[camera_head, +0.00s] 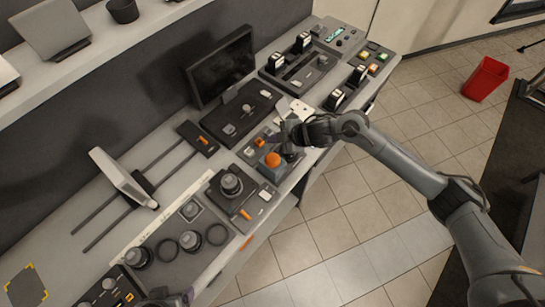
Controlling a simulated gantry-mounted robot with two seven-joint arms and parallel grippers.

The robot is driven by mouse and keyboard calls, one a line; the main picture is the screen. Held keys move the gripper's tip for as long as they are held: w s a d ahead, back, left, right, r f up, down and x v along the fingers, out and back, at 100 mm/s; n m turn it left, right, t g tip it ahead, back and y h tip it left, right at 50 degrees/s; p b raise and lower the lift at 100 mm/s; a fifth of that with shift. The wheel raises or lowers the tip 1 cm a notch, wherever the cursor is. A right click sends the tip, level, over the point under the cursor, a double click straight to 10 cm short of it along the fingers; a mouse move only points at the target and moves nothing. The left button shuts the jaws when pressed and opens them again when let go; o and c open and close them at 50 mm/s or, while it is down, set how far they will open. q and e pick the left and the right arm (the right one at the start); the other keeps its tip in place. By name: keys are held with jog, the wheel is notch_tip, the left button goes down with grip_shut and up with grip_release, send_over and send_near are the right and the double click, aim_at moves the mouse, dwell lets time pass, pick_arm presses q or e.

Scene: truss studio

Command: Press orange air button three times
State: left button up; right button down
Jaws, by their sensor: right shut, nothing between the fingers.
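The orange air button (272,160) is a round orange dome on a blue-grey box on the desk console, near the middle of the view. My right gripper (289,140) reaches in from the right with its fingers shut and empty. It is just above and to the right of the button in the picture. I cannot tell whether the fingertips touch the button or its box. A small grey part at the bottom edge looks like my left arm; its fingers are not seen.
A dark monitor (222,67) stands behind the console. A switch panel (300,65) lies further back. A red bin (485,79) stands on the tiled floor.

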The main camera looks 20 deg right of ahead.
jog(key=b, duration=0.6)
send_over(275, 158)
notch_tip(275, 158, down, 6)
jog(key=shift+a+f, duration=0.1)
jog(key=shift+f, duration=0.15)
jog(key=shift+s+f+b, duration=0.1)
jog(key=shift+f+b, duration=0.55)
jog(key=shift+f, duration=0.35)
dwell(0.6)
jog(key=shift+f, duration=0.45)
